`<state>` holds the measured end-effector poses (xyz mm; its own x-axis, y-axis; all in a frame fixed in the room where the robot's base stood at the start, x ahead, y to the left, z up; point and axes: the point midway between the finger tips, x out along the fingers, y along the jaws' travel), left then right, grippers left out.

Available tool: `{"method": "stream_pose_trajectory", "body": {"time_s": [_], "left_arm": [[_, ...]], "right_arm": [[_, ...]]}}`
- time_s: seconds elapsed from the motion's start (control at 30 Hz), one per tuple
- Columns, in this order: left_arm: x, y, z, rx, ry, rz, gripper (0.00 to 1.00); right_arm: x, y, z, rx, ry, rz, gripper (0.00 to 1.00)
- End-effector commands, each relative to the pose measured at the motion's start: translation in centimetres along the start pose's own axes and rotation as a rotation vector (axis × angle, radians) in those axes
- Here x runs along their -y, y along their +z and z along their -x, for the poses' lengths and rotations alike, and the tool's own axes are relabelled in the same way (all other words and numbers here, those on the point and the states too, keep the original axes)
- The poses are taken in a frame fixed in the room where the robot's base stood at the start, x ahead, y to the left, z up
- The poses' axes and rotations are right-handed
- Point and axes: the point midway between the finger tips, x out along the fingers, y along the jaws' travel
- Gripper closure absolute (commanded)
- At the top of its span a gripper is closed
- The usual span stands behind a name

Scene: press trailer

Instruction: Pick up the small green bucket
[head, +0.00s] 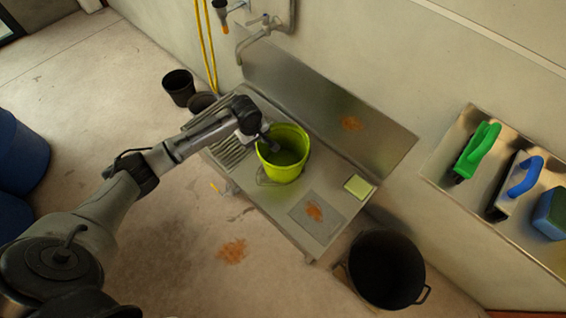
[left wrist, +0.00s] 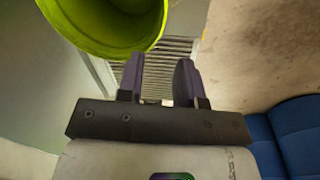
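The small bucket (head: 285,170) is yellow-green and stands upright on the steel sink unit in the head view. Its wire handle hangs down at its left side. My left gripper (head: 269,144) is at the bucket's back-left rim; the head view does not show clearly whether it touches. In the left wrist view the bucket (left wrist: 105,25) fills the upper left, beside the fingers. My left gripper (left wrist: 160,72) has a gap between its fingers, with the ribbed drainboard behind and nothing held. My right gripper is not in view.
The sink unit (head: 335,231) has a yellow-green sponge (head: 357,187) at its right. A tap (head: 262,28) is on the wall behind. A black pot (head: 386,270) stands at the lower right. Brushes (head: 477,150) lie on a wall shelf. Blue barrels (head: 20,155) stand at left.

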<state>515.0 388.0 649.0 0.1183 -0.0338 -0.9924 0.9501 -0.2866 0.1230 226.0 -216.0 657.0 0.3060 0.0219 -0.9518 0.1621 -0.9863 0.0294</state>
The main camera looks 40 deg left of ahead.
Motion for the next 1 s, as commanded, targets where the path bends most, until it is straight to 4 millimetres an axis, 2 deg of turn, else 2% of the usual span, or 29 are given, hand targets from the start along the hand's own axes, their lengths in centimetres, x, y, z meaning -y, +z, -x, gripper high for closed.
{"method": "stream_pose_trajectory", "body": {"time_s": [0.3, 0.5, 0.87, 1.0], "left_arm": [[0.0, -0.5, -5.2, -0.001, -0.003, 0.024, 0.67], [0.0, -0.4, -7.8, -0.001, -0.001, 0.022, 0.67], [0.0, -0.4, -9.2, -0.001, -0.001, 0.021, 0.67], [0.1, -0.5, -10.2, -0.002, -0.001, 0.021, 0.67]], "right_arm": [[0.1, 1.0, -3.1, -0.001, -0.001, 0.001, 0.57], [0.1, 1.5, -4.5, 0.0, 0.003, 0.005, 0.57], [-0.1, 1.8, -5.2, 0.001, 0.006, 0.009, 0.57], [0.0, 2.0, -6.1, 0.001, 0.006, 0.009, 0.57]]}}
